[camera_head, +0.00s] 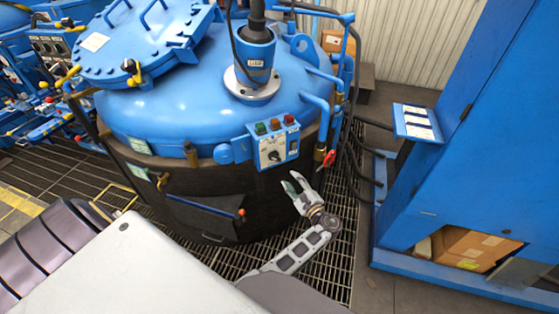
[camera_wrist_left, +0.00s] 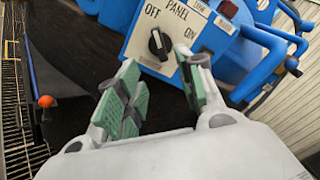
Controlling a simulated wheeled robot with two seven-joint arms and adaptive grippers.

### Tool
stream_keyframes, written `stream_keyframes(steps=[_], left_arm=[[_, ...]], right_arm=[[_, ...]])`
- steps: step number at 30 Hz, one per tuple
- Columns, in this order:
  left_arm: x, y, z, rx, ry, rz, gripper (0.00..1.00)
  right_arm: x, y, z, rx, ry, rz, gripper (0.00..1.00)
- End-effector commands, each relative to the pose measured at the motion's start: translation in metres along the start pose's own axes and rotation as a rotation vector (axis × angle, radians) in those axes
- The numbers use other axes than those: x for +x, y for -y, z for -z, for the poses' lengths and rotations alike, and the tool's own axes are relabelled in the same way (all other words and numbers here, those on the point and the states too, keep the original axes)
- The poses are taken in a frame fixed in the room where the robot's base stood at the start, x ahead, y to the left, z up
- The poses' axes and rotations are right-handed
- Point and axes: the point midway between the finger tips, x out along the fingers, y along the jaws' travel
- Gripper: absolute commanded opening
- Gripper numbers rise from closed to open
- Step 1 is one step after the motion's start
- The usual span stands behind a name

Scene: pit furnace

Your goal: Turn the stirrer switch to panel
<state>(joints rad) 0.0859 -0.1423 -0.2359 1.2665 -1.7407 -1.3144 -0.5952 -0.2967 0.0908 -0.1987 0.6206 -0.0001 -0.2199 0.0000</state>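The stirrer switch is a black knob (camera_wrist_left: 159,44) on a pale plate (camera_wrist_left: 187,18) marked OFF, PANEL and ON. Its light mark seems to lie nearer OFF than PANEL, but I cannot be sure. In the head view the knob (camera_head: 274,156) sits low on a blue control box (camera_head: 290,150) on the furnace's side. My left gripper (camera_head: 298,186) is just below and right of the box. In the wrist view its green-padded fingers (camera_wrist_left: 163,90) are open and empty, with the knob ahead beyond the gap, apart from them. My right gripper is not in view.
Green, orange and red buttons (camera_head: 275,125) top the box. Blue pipes and a red-handled valve (camera_head: 328,158) stand close right of it. A blue cabinet (camera_head: 470,150) stands at right; grated floor (camera_head: 340,240) lies between.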

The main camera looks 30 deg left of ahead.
Motion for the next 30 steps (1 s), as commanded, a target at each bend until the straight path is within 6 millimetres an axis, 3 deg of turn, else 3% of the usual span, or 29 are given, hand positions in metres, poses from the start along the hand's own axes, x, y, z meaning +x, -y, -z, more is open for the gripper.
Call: stream_keyframes(steps=[14,20,30], left_arm=[[0.005,0.0,0.0,-0.001,0.0,0.0,0.38],[0.021,0.0,0.0,-0.002,0.002,0.0,0.38],[0.065,-0.001,0.0,-0.002,0.001,-0.001,0.38]], right_arm=[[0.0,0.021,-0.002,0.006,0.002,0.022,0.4],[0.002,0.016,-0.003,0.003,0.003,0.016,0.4],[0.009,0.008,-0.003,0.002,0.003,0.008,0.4]])
